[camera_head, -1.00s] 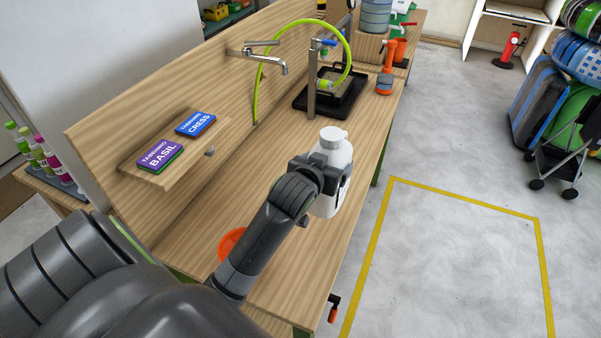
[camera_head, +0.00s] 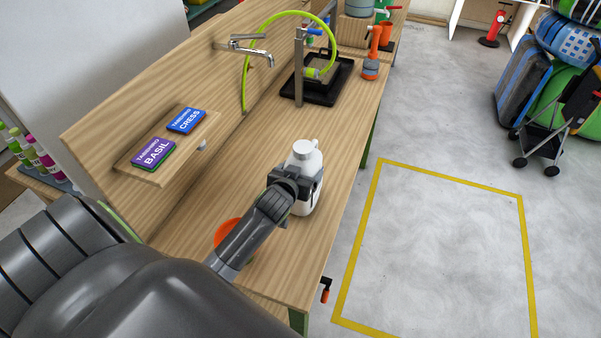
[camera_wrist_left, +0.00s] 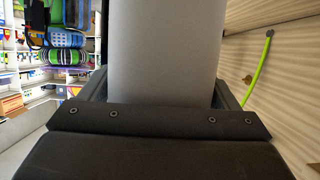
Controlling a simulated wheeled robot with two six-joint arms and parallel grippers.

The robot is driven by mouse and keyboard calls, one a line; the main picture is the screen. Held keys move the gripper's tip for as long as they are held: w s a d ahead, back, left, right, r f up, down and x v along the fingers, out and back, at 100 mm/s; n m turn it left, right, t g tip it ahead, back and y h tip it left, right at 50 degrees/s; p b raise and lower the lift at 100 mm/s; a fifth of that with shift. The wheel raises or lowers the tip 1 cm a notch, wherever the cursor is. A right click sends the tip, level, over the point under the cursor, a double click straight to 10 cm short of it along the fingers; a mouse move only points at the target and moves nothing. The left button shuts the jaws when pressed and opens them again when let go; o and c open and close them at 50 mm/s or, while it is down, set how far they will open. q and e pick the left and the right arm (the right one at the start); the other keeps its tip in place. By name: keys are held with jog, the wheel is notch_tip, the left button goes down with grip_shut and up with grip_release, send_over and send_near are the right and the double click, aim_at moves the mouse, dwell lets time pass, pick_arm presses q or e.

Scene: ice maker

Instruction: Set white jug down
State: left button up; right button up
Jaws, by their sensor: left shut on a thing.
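The white jug (camera_head: 304,160) is upright over the wooden workbench (camera_head: 330,125), near its right-hand edge. My left gripper (camera_head: 297,188) is shut on the jug's body from the near left side. In the left wrist view the jug's pale body (camera_wrist_left: 165,50) fills the middle between the fingers. The gripper hides part of the jug's lower side, and I cannot tell whether its base touches the bench top. My right gripper is not in view.
An orange round item (camera_head: 226,232) lies behind my left arm. A small shelf (camera_head: 205,133) holds the basil (camera_head: 153,153) and cress (camera_head: 187,121) packets. Bench between jug and tray is clear.

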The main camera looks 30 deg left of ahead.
pick_arm(q)
jog(key=shift+f, duration=0.4)
jog(key=shift+f, duration=0.2)
jog(key=o, duration=1.5)
jog(key=shift+c, duration=0.2)
jog(key=shift+o, duration=0.7)
jog(key=b+v, duration=0.1)
jog(key=v, duration=1.1)
